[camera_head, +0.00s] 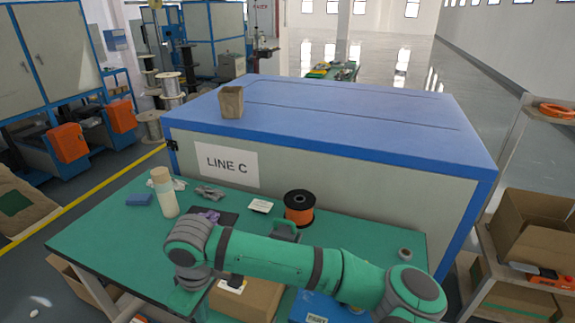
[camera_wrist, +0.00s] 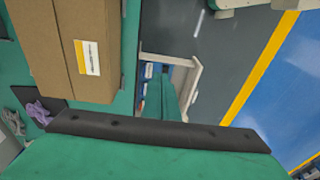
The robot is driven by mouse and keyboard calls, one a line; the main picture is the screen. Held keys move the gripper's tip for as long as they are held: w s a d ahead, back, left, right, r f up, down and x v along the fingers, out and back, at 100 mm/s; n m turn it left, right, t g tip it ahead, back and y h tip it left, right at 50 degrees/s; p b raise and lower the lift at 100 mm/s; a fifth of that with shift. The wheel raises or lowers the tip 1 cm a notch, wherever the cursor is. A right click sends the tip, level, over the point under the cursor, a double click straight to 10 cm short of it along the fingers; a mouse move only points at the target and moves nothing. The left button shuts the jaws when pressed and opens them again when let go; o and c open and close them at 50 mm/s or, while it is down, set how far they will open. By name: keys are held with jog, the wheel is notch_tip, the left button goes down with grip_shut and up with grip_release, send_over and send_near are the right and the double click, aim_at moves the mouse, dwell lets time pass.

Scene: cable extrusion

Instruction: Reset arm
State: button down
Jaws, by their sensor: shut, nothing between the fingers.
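My arm (camera_head: 280,257) is green and grey and stretches across the front of the green worktable in the head view. My gripper's fingers cannot be made out in either view. The wrist view looks down past a black bar and a green surface along its lower edge. It shows a cardboard box (camera_wrist: 75,45) with a white and yellow label at upper left. The box also shows in the head view (camera_head: 262,301), partly behind my arm. I see nothing held.
The green worktable (camera_head: 108,222) carries a black-orange spool (camera_head: 299,207), a cream bottle (camera_head: 163,192), a blue block (camera_head: 139,200), a white card (camera_head: 260,206) and purple cloth (camera_head: 209,217). The LINE C machine (camera_head: 330,160) stands behind. A shelf with boxes (camera_head: 535,230) is at right.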

jog(key=s+a+y, duration=0.2)
jog(key=a+y, duration=0.2)
jog(key=a, duration=0.5)
jog(key=w+a+r+m+t+y, duration=0.2)
jog(key=a+r+m+t+y, duration=0.3)
jog(key=a+r+y, duration=0.6)
jog(key=s+d+f+m+t+h, duration=0.2)
jog(key=d+f+m+t+h, duration=0.35)
jog(key=d+f+m, duration=0.35)
jog(key=s+d+f+m+t+h, duration=0.1)
jog(key=d+f+m+t+h, duration=0.4)
jog(key=d, duration=0.6)
jog(key=s+d+f+n+h, duration=0.2)
jog(key=s+d+f+h, duration=0.1)
jog(key=s+d, duration=0.7)
jog(key=s+d+f+n+h, duration=0.2)
jog(key=s+d+f, duration=0.3)
jog(key=s+d, duration=0.4)
jog(key=s+h, duration=0.1)
jog(key=s, duration=0.4)
jog(key=shift+s+d+n, duration=0.35)
jog(key=shift+n, duration=0.05)
